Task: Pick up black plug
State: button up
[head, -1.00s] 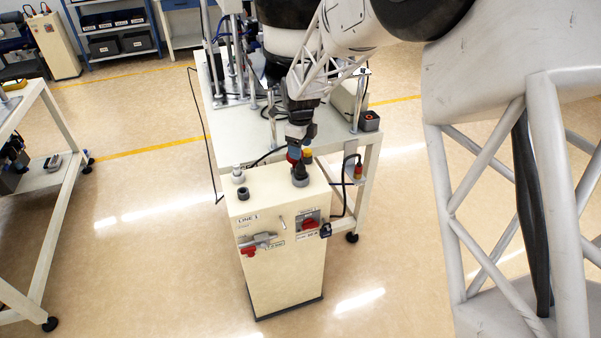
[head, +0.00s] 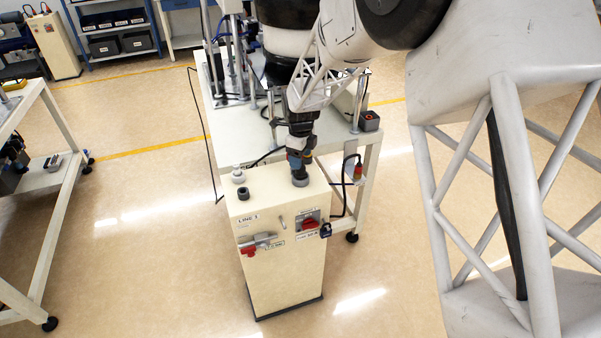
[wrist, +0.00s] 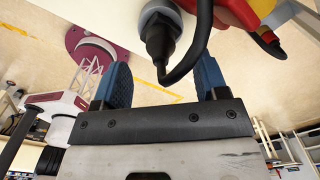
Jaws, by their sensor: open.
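The black plug (wrist: 160,42) shows in the wrist view, sitting in a grey round socket (wrist: 158,10), with its black cable curving off to the right. My gripper (wrist: 162,78) has its two blue fingers apart, one on each side of the plug's line. The plug lies between and just beyond the fingertips, and neither finger visibly touches it. In the head view my gripper (head: 299,162) is right above the grey socket (head: 299,181) on top of the cream cabinet (head: 285,255). There the gripper mostly hides the plug.
Two other sockets stand on the cabinet top, a pale one (head: 238,175) and a dark-centred one (head: 243,193). A red and yellow connector (head: 358,172) hangs beside the bench. The cabinet front carries a red switch (head: 309,224). A cream bench (head: 235,125) stands behind.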

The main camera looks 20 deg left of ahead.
aim_at(301, 171)
jog(key=shift+f, duration=1.9)
jog(key=c, duration=1.1)
